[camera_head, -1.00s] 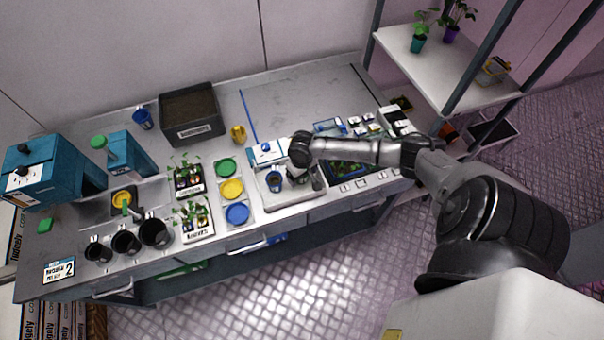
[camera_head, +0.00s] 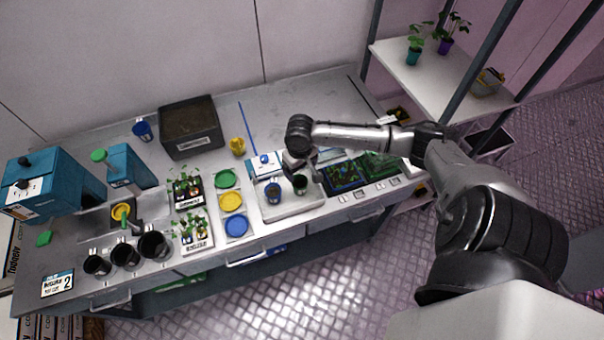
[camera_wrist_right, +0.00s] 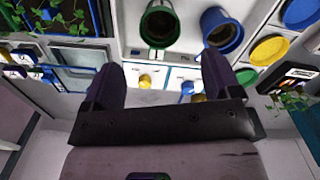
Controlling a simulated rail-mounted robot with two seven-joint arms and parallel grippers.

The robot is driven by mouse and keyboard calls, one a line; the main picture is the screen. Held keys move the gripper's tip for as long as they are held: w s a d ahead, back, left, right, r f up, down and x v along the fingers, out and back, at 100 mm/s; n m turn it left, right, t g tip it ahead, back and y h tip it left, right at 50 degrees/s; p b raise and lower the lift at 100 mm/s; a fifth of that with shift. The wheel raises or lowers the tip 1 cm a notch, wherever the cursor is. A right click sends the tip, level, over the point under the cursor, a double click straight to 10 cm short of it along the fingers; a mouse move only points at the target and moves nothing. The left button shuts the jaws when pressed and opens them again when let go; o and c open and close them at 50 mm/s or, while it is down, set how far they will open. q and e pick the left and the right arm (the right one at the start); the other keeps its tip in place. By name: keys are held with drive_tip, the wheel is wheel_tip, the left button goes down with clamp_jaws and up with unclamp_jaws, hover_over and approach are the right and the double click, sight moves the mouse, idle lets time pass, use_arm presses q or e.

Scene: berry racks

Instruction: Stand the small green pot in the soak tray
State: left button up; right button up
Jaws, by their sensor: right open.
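The small green pot (camera_head: 300,184) stands in the white soak tray (camera_head: 292,212), to the right of a blue pot (camera_head: 273,191). In the right wrist view the green pot (camera_wrist_right: 159,26) looks empty and is apart from the blue pot (camera_wrist_right: 221,30). My right gripper (camera_head: 301,163) is just behind the green pot in the head view. In the right wrist view its two fingers (camera_wrist_right: 163,78) are spread with nothing between them, and the pot lies beyond their tips. My left gripper is not in view.
Yellow, green and blue round dishes (camera_head: 231,201) lie left of the tray. Dark seedling trays (camera_head: 346,175) lie right of it. Three black pots (camera_head: 125,251) and labelled plant packs (camera_head: 188,192) are farther left. The back right of the bench is clear.

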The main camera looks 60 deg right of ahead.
drive_tip(key=s+a+f+n+t+y, duration=0.1)
drive_tip(key=s+a+f+n, duration=0.25)
drive_tip(key=a, duration=0.55)
drive_tip(key=s+a+f+n, duration=0.2)
drive_tip(key=s+a, duration=0.3)
drive_tip(key=a, duration=0.3)
drive_tip(key=s+a+r+n+t, duration=0.1)
drive_tip(key=s+a+r+t, duration=0.1)
drive_tip(key=s+a+r, duration=0.3)
drive_tip(key=shift+s+a+r+t+h, duration=0.35)
drive_tip(key=shift+s+a, duration=0.9)
drive_tip(key=shift+s, duration=1)
drive_tip(key=shift+f, duration=0.1)
